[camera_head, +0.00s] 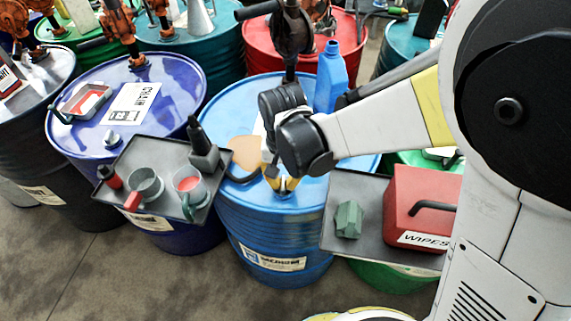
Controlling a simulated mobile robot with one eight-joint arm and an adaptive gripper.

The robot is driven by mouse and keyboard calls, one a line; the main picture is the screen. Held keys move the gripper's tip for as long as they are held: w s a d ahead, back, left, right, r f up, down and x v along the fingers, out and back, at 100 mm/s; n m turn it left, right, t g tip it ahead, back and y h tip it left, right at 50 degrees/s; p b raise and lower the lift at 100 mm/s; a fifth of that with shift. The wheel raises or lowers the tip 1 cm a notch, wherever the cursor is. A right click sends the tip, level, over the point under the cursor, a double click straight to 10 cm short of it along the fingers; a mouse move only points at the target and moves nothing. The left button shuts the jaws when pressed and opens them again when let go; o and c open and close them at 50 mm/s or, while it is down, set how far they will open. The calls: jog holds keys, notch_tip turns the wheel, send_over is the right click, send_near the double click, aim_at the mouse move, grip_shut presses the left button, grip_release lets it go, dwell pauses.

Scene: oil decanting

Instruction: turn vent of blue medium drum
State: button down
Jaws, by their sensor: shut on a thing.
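The blue medium drum (275,232) stands upright in the middle, with a white label low on its side. My arm reaches in from the right over its lid. My gripper (283,186) points down at the front part of the lid, with yellow parts showing below the dark wrist. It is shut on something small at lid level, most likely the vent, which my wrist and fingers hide. A hand pump stands at the back of the lid, with a blue bottle (331,78) to its right. A tan patch (244,152) lies on the lid left of my gripper.
Left of the drum, a grey tray (160,206) holds measuring cups and a dark oil can (202,146). To the right, another grey tray (338,188) holds a green faceted piece (348,220) and a red wipes box (416,206). More drums crowd behind.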

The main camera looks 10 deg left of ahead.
aim_at(283, 182)
jog(key=c, duration=1.4)
grip_release()
notch_tip(283, 182, up, 12)
